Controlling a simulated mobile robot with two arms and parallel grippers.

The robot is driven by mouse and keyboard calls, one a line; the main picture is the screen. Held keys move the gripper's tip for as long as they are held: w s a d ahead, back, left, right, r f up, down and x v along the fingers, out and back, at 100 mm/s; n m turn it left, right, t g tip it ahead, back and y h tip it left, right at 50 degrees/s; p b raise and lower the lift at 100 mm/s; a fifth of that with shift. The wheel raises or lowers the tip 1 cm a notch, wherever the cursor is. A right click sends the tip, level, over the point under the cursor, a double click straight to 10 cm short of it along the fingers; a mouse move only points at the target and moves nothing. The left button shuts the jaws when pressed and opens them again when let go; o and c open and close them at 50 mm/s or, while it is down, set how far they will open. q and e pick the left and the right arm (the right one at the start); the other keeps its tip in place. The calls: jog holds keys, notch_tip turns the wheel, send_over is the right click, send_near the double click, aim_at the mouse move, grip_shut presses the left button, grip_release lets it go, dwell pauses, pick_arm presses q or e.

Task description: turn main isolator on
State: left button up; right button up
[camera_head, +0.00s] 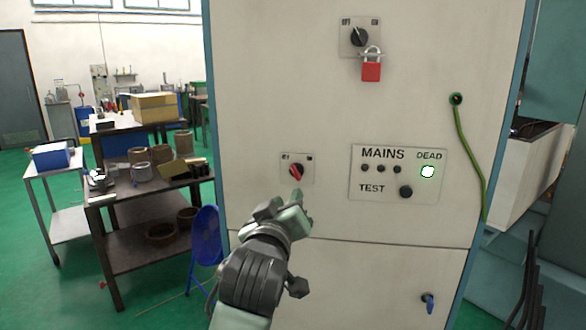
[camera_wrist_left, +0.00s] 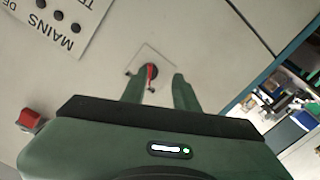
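A rotary switch with a red handle (camera_head: 296,173) on a pale square plate sits on the cabinet front, left of the MAINS panel. The handle looks slanted; the plate's small labels are too small to read surely. In the left wrist view the red handle (camera_wrist_left: 151,72) shows between and just beyond the fingertips. My left gripper (camera_head: 300,200) is open just below the switch, its fingers pointing at it. Contact cannot be told. A second rotary switch with a black knob (camera_head: 359,38) is higher up, with a red padlock (camera_head: 371,69) hanging at it. My right gripper is out of view.
The MAINS panel (camera_head: 398,174) has several dark round parts and a lit lamp (camera_head: 428,172) under DEAD. A green cable (camera_head: 465,140) hangs at the right. A blue folding chair (camera_head: 206,237) and worktables stand left of the cabinet (camera_head: 250,100).

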aim_at(295, 175)
pick_arm(q)
jog(key=w+p, duration=0.1)
jog(key=w, duration=0.1)
jog(key=w+d+r, duration=0.1)
jog(key=w, duration=0.1)
jog(key=w+r+p, duration=0.1)
jog(key=w, duration=0.1)
jog(key=shift+w+d+r+p, duration=0.2)
jog(key=shift+w+r+p, duration=0.05)
jog(key=shift+w+p, duration=0.05)
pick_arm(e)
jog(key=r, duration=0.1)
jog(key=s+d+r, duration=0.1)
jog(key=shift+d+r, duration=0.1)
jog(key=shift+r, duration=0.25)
pick_arm(q)
grip_shut()
